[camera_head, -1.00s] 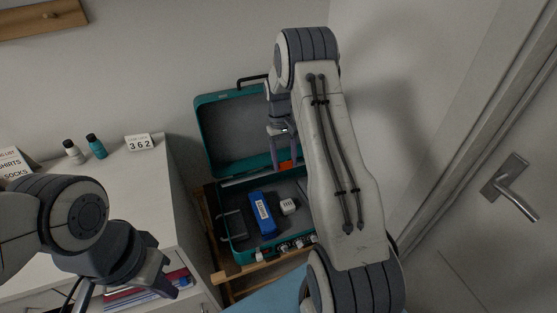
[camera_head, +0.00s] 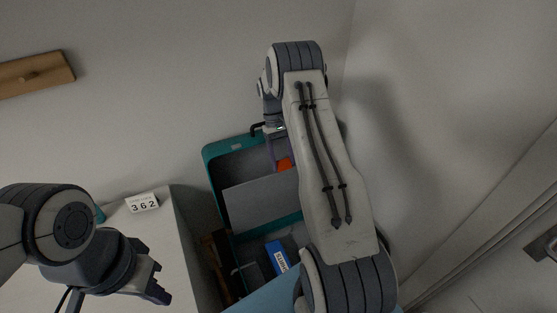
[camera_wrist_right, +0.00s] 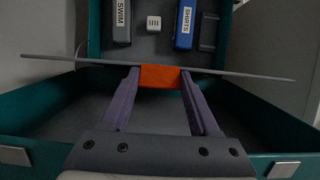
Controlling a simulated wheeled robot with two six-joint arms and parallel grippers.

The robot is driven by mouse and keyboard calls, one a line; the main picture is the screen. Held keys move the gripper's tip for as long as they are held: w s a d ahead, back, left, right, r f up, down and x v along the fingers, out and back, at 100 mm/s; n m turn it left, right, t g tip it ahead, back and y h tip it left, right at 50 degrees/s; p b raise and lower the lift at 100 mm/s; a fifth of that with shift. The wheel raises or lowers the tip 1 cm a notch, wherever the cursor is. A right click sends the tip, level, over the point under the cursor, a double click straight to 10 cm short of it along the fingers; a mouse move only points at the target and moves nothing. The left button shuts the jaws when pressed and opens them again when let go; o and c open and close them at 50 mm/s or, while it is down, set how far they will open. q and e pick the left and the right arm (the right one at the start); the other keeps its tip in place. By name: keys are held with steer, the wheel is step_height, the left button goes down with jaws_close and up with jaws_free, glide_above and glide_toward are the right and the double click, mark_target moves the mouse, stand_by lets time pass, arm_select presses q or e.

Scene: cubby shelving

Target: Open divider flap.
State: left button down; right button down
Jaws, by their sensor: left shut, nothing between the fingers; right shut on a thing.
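The teal suitcase (camera_head: 211,152) stands open with its lid raised. Its grey divider flap (camera_head: 252,206) stands tilted between lid and base, its broad face showing. In the right wrist view the flap (camera_wrist_right: 230,74) is nearly edge-on. Its orange tab (camera_head: 285,164) sits at the flap's upper edge. My right gripper (camera_head: 281,162) is shut on the tab; in the right wrist view the tab (camera_wrist_right: 160,77) lies between its fingers. My left gripper (camera_head: 158,284) is shut and empty, over the white cabinet, away from the suitcase. My right arm hides the suitcase's right side.
The white cabinet (camera_head: 160,235) stands left of the suitcase, with a number block (camera_head: 142,203) on it. A blue box (camera_head: 278,257) lies in the base; a dark box (camera_wrist_right: 122,22) and white cube (camera_wrist_right: 154,23) show beside it (camera_wrist_right: 186,24). A door handle (camera_head: 544,244) is at right.

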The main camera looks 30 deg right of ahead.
arm_select(q)
steer(key=shift+w+d, duration=0.2)
steer(key=shift+w, duration=0.25)
arm_select(e)
steer(key=shift+w+d+f, duration=0.35)
steer(key=shift+w, duration=0.1)
steer(key=shift+a, duration=0.15)
steer(key=shift+c, duration=0.6)
jaws_free()
arm_select(q)
steer(key=shift+w+d, duration=0.1)
steer(key=shift+w, duration=0.05)
arm_select(e)
steer(key=shift+w, duration=0.15)
steer(key=shift+r, duration=0.1)
steer(key=r+b, duration=0.1)
steer(key=r, duration=0.3)
steer(key=shift+s+b, duration=0.2)
steer(key=shift+b, duration=0.2)
arm_select(q)
step_height(320, 180, down, 4)
steer(key=shift+f+b, duration=0.15)
steer(key=shift+b, duration=1.05)
arm_select(e)
steer(key=s+d+r, duration=0.6)
steer(key=s+r, duration=0.1)
steer(key=s, duration=0.2)
steer(key=shift+s, duration=0.35)
